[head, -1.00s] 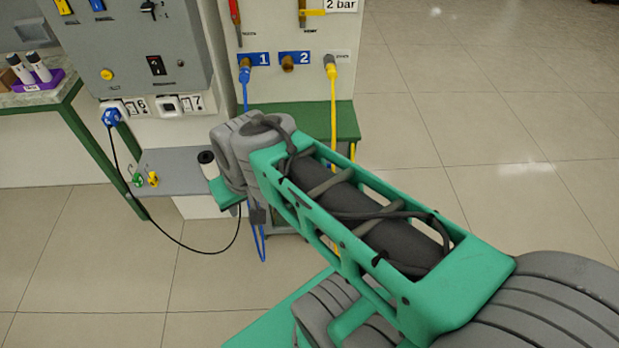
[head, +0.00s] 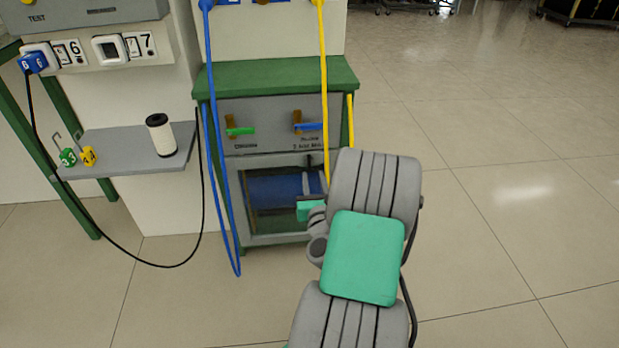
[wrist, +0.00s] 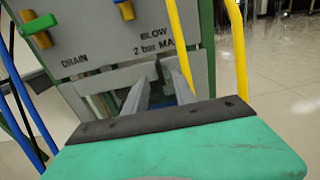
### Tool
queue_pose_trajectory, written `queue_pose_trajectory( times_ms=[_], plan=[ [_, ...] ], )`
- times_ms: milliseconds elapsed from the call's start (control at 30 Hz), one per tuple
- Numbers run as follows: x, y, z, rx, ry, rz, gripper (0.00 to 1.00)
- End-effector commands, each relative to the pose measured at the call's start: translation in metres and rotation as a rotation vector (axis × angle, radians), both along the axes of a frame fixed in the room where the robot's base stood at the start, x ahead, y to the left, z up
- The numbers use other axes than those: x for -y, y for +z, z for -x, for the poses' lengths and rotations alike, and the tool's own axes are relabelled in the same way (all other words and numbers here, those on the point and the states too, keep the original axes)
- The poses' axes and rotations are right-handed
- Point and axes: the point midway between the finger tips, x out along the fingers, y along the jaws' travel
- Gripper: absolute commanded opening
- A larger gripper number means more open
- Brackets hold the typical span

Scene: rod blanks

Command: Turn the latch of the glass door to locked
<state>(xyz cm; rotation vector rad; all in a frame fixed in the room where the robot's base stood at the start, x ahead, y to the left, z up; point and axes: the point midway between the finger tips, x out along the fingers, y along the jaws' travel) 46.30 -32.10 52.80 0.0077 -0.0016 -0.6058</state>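The glass door (head: 262,215) is in the front of the green and grey cabinet, below the two valves, with a blue shape behind its pane. A small dark latch (head: 311,161) stands at the door's top right; its exact setting is too small to tell. In the wrist view the latch (wrist: 159,70) shows beyond and between the fingertips. My gripper (wrist: 160,82) is open and empty, its two grey fingers pointing at the latch. I cannot tell whether they touch it. In the head view my arm hides the door's lower right and most of the gripper.
Above the door are a green-handled valve (head: 240,130) and a blue-handled valve (head: 309,127). A yellow hose (head: 324,90) hangs close to my gripper; blue hoses (head: 213,130) hang at left. A grey shelf (head: 120,160) holds a white cylinder (head: 160,136). Floor at right is clear.

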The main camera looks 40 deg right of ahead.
Motion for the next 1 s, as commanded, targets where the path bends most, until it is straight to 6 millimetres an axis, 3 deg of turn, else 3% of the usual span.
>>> queue_pose_trajectory(
  times_ms=[433,767,1000],
  plan=[
    [0.036,0.005,-0.057,-0.003,0.007,0.005,0.32],
    [0.04,0.004,-0.063,-0.003,0.005,0.006,0.32],
    [0.04,0.004,-0.063,-0.004,0.006,0.007,0.13]
  ],
)
